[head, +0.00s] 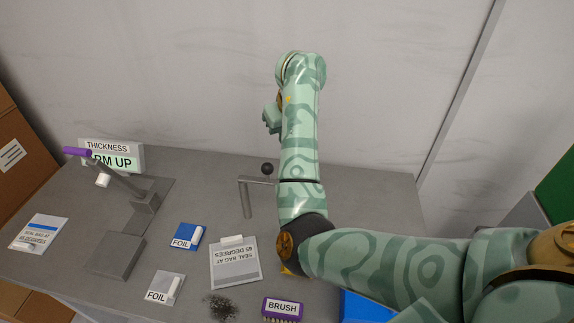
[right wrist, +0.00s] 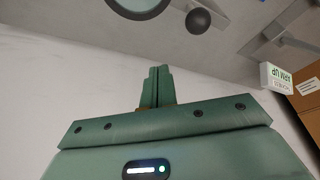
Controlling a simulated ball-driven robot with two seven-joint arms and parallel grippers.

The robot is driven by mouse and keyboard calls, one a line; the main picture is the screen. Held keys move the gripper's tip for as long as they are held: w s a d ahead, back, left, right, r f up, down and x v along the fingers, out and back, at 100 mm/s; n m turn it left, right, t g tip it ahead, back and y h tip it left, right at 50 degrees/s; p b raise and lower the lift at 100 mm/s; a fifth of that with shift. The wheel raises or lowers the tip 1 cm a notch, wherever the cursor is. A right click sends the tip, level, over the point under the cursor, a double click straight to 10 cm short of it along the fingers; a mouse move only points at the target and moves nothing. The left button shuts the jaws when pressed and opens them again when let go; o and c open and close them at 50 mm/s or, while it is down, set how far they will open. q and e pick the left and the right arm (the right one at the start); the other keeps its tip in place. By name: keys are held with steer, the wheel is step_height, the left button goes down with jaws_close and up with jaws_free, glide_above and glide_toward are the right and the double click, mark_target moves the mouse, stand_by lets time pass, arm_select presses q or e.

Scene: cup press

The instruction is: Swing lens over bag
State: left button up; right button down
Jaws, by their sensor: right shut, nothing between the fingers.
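A grey post with a swing arm (head: 246,188) stands on the table and carries a black ball knob (head: 267,169). The knob also shows at the top of the right wrist view (right wrist: 198,20), beside a dark-rimmed round lens (right wrist: 138,14) cut off by the top edge. My right arm hides the lens in the head view. A flat grey bag (head: 236,275) labelled "SEAL BAG AT 65 DEGREES" lies in front of the post. My right gripper (head: 270,118) is raised behind the knob, apart from it; its fingers (right wrist: 158,85) are shut and empty. My left gripper is out of view.
A lever press (head: 145,203) with a purple handle and a sign (head: 112,155) stand at the left. Two foil packs (head: 187,237) (head: 165,288), another labelled card (head: 38,233), dark grounds (head: 220,306) and a brush (head: 283,308) lie around. A wall rises behind.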

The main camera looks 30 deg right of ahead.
step_height(320, 180, down, 9)
steer(key=shift+s+f+b, duration=0.15)
steer(key=shift+s+b, duration=0.2)
steer(key=shift+s, duration=0.1)
stand_by(0.5)
